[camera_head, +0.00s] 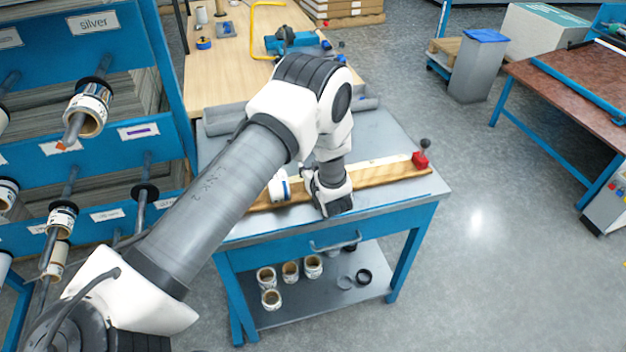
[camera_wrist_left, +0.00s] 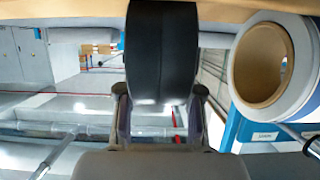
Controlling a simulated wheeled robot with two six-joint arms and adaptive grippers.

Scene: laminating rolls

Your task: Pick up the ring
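My left gripper (camera_head: 331,197) reaches down at the wooden board (camera_head: 385,177) on the grey workbench. In the left wrist view, a wide black ring (camera_wrist_left: 162,50) stands between the fingers of the left gripper (camera_wrist_left: 160,100), seen edge-on. A finger lies against each side of it, and I see no gap. The ring's far edge meets the board at the top of the wrist view. I cannot tell whether it rests on the board. In the head view the gripper hides the ring. My right gripper is not in view.
A white roll with a cardboard core (camera_head: 280,187) stands on the board close beside the gripper; it also shows in the wrist view (camera_wrist_left: 262,65). A red clamp (camera_head: 420,161) is at the board's right end. Several rolls (camera_head: 290,271) sit on the lower shelf.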

